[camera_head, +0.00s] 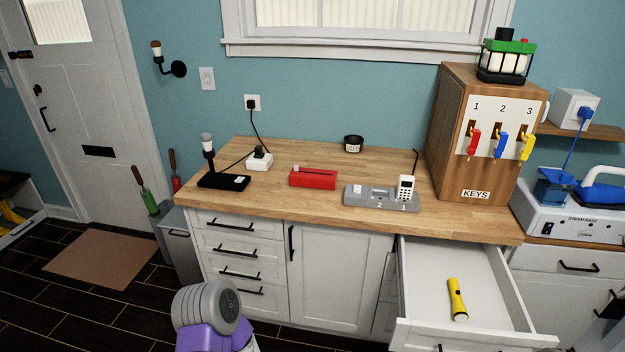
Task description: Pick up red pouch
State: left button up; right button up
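The red pouch (313,179) lies on the wooden countertop (290,205), near the middle of its front half. It is a small, flat, oblong red thing with a dark line along its top. Nothing touches or covers it. Neither of my grippers shows in the head view. A purple and grey part of my own body shows at the bottom, left of centre, well below the counter edge.
A black lamp base (223,181) and a white plug block (260,160) stand left of the pouch. A grey phone dock (381,196) stands right of it. A key cabinet (485,135) stands farther right. An open drawer (420,290) with a yellow flashlight (457,299) juts out at lower right.

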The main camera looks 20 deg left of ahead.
aim_at(306, 177)
jog(key=z, duration=0.35)
jog(key=i, duration=0.3)
jog(key=u, duration=2.9)
jog(key=i, duration=1.45)
jog(key=z, duration=2)
jog(key=i, duration=0.35)
jog(key=u, duration=0.05)
